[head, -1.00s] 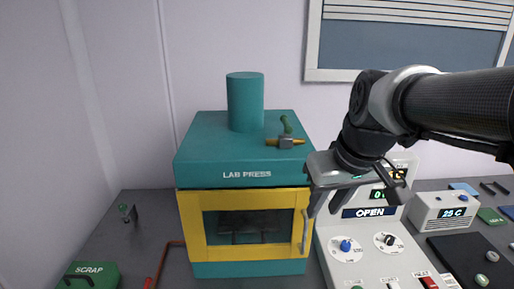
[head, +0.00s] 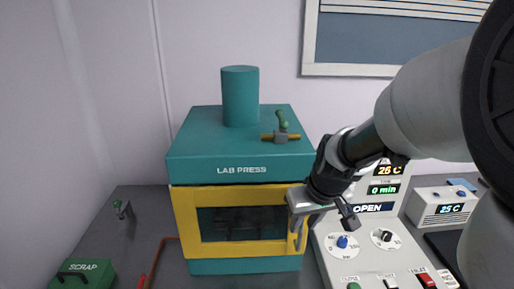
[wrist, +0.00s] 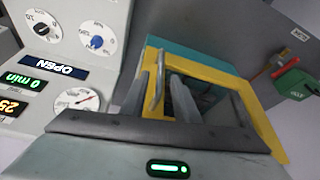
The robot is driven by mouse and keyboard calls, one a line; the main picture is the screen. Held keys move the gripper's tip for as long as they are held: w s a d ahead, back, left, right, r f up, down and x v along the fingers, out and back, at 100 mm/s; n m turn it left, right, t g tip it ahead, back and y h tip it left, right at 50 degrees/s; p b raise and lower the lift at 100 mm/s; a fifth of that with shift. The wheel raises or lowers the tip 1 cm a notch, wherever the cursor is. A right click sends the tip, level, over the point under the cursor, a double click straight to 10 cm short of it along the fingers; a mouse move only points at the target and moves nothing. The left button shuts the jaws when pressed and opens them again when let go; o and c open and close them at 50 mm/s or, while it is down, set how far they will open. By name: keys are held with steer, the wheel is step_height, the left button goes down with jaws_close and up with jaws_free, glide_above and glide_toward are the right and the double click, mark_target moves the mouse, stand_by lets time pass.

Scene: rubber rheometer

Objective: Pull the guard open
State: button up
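The guard (head: 187,222) is a yellow-framed door with a dark window on the front of the teal lab press (head: 240,145). It looks shut in the head view. Its grey upright bar handle (head: 300,238) is at the guard's right edge. My gripper (head: 322,222) is open at the handle's upper end and partly covers it. In the wrist view the handle (wrist: 158,78) appears between the two fingertips of my gripper (wrist: 158,88), toward the left one. I cannot tell whether a finger touches it. The yellow guard frame (wrist: 256,118) lies beyond the fingers.
A control panel (head: 333,262) with dials, buttons and an OPEN display (head: 374,208) stands close on the right. A white 25 C unit (head: 440,205) is farther right. A green scrap box (head: 82,275) and a red bar (head: 148,278) are at the left.

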mark_target(302, 225)
steer(key=shift+x, duration=1.6)
jaws_close()
